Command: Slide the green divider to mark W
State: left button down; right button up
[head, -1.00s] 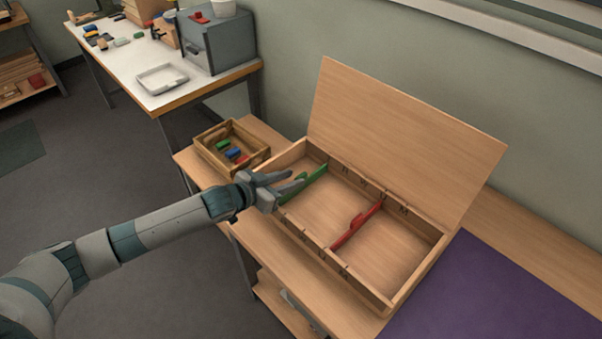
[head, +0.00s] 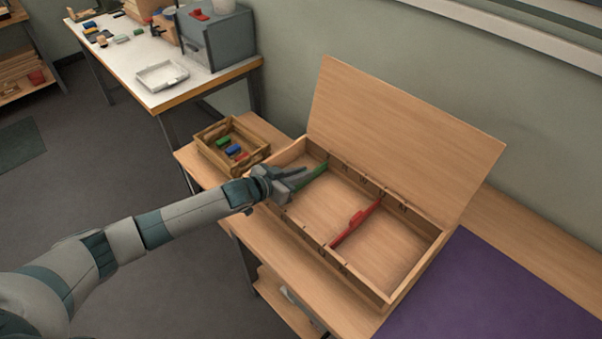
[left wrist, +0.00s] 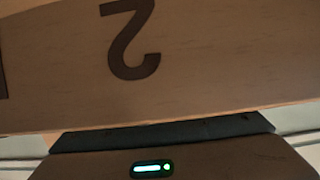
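The green divider (head: 318,171) stands across the left part of an open wooden box (head: 396,286), its front part hidden behind my left gripper. My left gripper (head: 300,180) reaches in from the left over the box's left part. Its two fingers look apart, close to the middle of the green divider; whether they touch it I cannot tell. The left wrist view shows a wooden surface with a large dark "2" (left wrist: 131,38), upside down. Small dark marks (head: 363,179) line the box's back and front edges, too small to read surely as W. My right gripper is not in view.
A red divider (head: 355,219) stands across the box farther right. The raised lid (head: 405,140) leans behind. A small wooden crate (head: 204,149) with coloured blocks sits left of the box, and a purple mat (head: 490,295) lies to the right.

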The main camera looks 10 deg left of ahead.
pick_arm(q)
jog(key=s+d+p, duration=0.1)
jog(key=s+d, duration=0.1)
jog(key=d, duration=0.2)
jog(key=s+d+p, duration=0.1)
jog(key=s+d, duration=0.2)
jog(key=s+d+p, duration=0.2)
jog(key=d, duration=0.2)
jog(key=shift+s+d, duration=0.35)
jog(key=shift+s, duration=0.05)
jog(key=c, duration=1.8)
grip_release()
jog(key=shift+s+a, duration=0.15)
jog(key=shift+s+a+r, duration=0.2)
jog(key=shift+s+a, duration=0.1)
jog(key=shift+s, duration=0.2)
jog(key=b+v, duration=0.3)
jog(key=v, duration=1.2)
jog(key=shift+s+a+r+b, duration=0.2)
jog(key=shift+s+b, duration=0.1)
jog(key=shift+b, duration=0.05)
